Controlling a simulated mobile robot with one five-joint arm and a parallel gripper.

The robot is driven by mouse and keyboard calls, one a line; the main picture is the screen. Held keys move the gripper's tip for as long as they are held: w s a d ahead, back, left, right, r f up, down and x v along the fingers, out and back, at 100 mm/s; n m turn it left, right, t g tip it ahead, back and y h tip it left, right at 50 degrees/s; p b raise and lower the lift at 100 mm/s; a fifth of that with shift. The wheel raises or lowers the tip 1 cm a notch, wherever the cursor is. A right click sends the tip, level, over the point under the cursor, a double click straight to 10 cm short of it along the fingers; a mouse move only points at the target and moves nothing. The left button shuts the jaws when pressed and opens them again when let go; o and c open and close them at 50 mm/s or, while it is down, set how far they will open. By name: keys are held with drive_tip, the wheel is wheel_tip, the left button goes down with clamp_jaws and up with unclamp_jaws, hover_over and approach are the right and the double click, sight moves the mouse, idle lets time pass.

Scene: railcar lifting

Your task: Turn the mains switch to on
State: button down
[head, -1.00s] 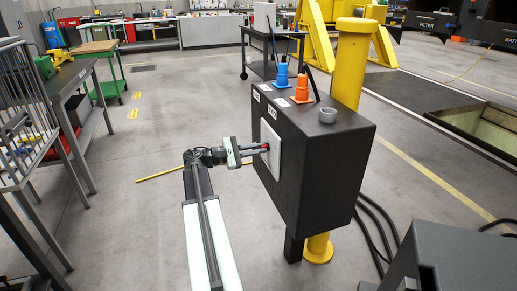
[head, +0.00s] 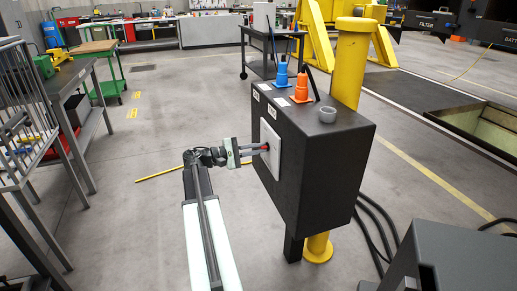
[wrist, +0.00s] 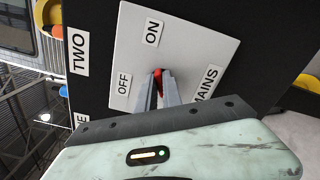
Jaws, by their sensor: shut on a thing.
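The mains switch is a small red handle (wrist: 158,82) on a pale plate (wrist: 190,45) marked ON, OFF and MAINS in the wrist view. The plate is on the side of a black control box (head: 325,165), and the red handle also shows in the head view (head: 264,147). My gripper (wrist: 160,88) is shut on the red handle, one finger on each side. The fingers hide most of the handle, so I cannot tell clearly which label it points to.
Black cables lie on the floor to the right.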

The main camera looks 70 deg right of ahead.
drive_tip(key=shift+w, duration=0.1)
drive_tip(key=c, duration=1.5)
unclamp_jaws()
drive_tip(key=v, duration=0.7)
drive_tip(key=shift+w+a, duration=0.3)
